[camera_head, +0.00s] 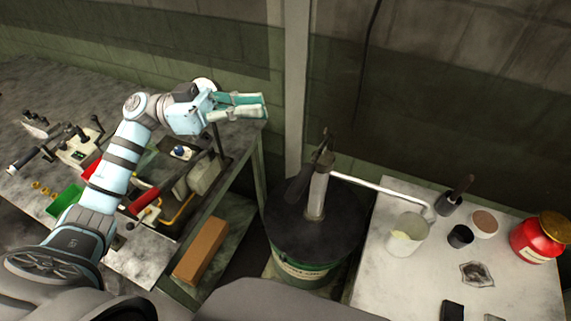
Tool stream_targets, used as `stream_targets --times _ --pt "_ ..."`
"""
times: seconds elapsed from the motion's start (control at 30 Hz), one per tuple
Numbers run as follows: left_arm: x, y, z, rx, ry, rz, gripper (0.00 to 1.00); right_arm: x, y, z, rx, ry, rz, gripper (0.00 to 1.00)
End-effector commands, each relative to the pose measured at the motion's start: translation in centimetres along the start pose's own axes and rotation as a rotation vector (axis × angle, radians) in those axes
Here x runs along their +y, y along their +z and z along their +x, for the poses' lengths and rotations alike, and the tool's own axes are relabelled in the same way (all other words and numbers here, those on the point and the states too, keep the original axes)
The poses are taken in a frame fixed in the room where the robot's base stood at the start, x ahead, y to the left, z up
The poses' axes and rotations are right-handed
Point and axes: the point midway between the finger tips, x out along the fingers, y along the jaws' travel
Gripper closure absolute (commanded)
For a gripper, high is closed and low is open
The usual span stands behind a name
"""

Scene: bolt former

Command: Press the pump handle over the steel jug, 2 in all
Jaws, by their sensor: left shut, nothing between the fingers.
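The pump stands upright on a dark green drum (288,253) with a black lid. Its grey body (317,195) carries a dark pump handle (299,184) that slants down to the left. A pale spout pipe (375,185) runs right from the pump and bends down at the steel jug (406,235), which stands on the right table. The jug has something pale yellow inside. My left gripper (262,106) is shut and empty, above the right end of the left bench, up and left of the handle and apart from it. My right gripper does not show.
The left bench (137,262) holds tools, a green tray (66,200) and a red-handled lever (145,200). A post (296,90) rises behind the drum. The right table (390,283) holds a red jar (537,241), a black cup (460,236) and small items.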

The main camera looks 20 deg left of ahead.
Motion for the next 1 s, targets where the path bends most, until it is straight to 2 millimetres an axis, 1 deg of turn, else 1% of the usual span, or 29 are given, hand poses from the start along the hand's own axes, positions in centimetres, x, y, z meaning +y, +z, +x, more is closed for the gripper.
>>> stream_targets --times 0.03,0.1,0.2,0.53,0.63,0.73,1.0 --pt "0.8 0.4 -1.0 -0.094 0.059 -0.055 1.00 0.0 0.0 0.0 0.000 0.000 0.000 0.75" --pt "2.0 1.2 -2.4 -0.204 0.119 -0.133 1.00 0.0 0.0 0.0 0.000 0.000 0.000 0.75" --pt "2.7 1.6 -3.3 -0.270 0.151 -0.184 1.00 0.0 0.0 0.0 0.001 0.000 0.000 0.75" --pt "2.9 1.8 -3.1 -0.271 0.157 -0.188 1.00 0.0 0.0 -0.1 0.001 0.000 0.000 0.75" --pt "3.1 1.9 -2.3 -0.271 0.159 -0.188 1.00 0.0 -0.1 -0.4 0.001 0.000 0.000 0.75" --pt "3.4 2.1 -0.7 -0.269 0.160 -0.186 1.00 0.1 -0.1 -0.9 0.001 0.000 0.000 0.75" --pt "4.5 3.5 4.9 -0.266 0.160 -0.186 1.00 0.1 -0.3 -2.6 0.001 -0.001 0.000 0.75"
